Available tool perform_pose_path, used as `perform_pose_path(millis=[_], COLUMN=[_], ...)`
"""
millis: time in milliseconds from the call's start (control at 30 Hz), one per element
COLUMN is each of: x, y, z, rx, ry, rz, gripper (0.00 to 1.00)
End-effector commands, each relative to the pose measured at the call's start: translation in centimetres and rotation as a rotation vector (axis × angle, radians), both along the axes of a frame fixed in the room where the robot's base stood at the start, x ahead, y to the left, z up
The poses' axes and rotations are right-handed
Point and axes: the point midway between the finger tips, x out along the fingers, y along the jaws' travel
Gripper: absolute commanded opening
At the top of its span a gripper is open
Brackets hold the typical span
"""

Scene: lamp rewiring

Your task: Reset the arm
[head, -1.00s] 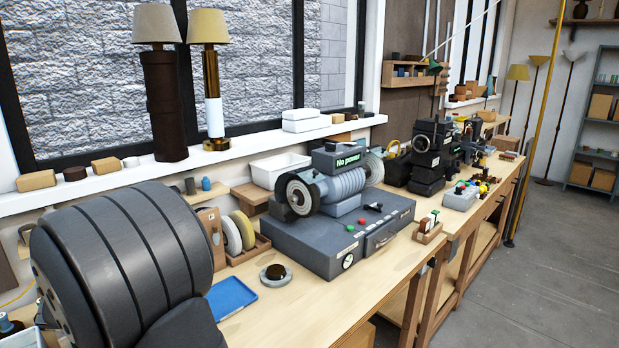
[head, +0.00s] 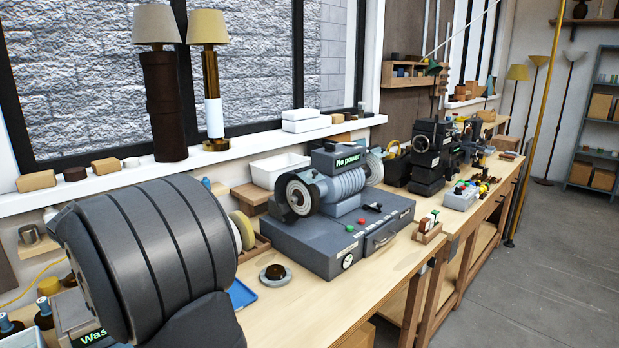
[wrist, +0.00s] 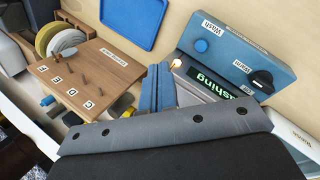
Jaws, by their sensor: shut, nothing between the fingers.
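My gripper (wrist: 160,70) shows in the wrist view with its two blue-grey fingers together and nothing between them. It is in front of a blue-grey washing unit (wrist: 235,45) with a blue button, a black knob and a green display that reads "...shing". A small lamp glows near the fingertips. I cannot tell whether the fingers touch the unit. In the head view my grey arm covers the left foreground and hides the gripper. Part of the unit's display (head: 95,338) shows below the arm.
A wooden peg board (wrist: 88,75) with letter labels and a blue tray (wrist: 132,20) lie beside the gripper. A grey machine (head: 335,240) reading "No power" stands mid-bench. Two lamps stand on the window sill (head: 235,143). Bare bench (head: 340,300) shows in front.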

Motion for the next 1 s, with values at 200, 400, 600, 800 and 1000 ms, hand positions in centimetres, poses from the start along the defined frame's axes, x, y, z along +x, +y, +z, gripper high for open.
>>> perform_pose_path(millis=[200, 400, 600, 800, 1000], x=[0.1, 0.0, -0.2, -0.5, -0.4], y=[0.2, 0.6, 1.2, 1.4, 1.4], z=[1.3, 2.7, 4.6, 2.0, -2.1], rx=[0.123, 0.223, 0.316, 0.330, 0.332], ry=[0.099, 0.201, 0.311, 0.345, 0.342], rz=[-0.224, -0.415, -0.589, -0.632, -0.631], gripper=[0.00, 0.00, 0.00, 0.00, 0.00])
